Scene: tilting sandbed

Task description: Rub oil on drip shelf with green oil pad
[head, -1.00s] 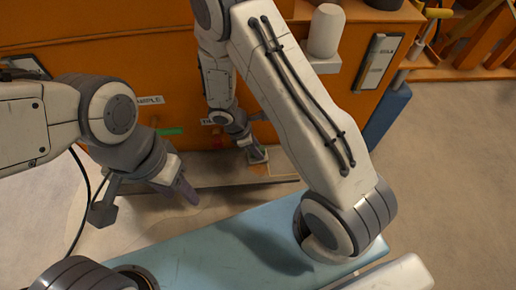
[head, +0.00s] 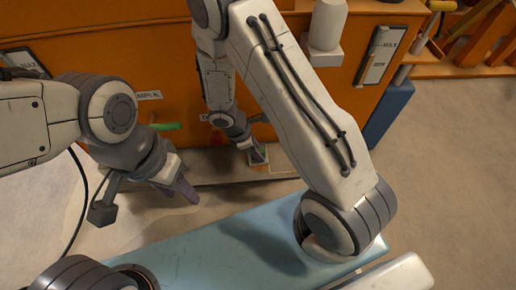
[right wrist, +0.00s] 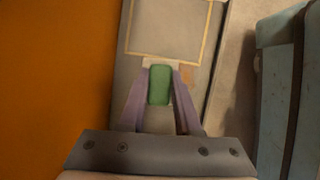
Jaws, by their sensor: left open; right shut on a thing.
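The green oil pad (right wrist: 160,85) sits between the two purple fingers of my right gripper (right wrist: 160,82). The drip shelf (right wrist: 165,28) is a grey strip with a pale yellow outlined rectangle, just beyond the pad in the right wrist view. In the head view, the drip shelf (head: 212,168) runs low along the orange machine. My right gripper (head: 258,154) is low over its right part, and the pad is hard to make out there. Whether the pad touches the shelf I cannot tell. My left gripper (head: 184,189) is open and empty, in front of the shelf's left part.
The orange machine (head: 165,65) stands behind the shelf, with a green handle (head: 165,127) sticking out and a white jar (head: 328,24) on a bracket. A blue block (head: 388,113) stands at its right end. Floor (head: 450,160) is clear at right.

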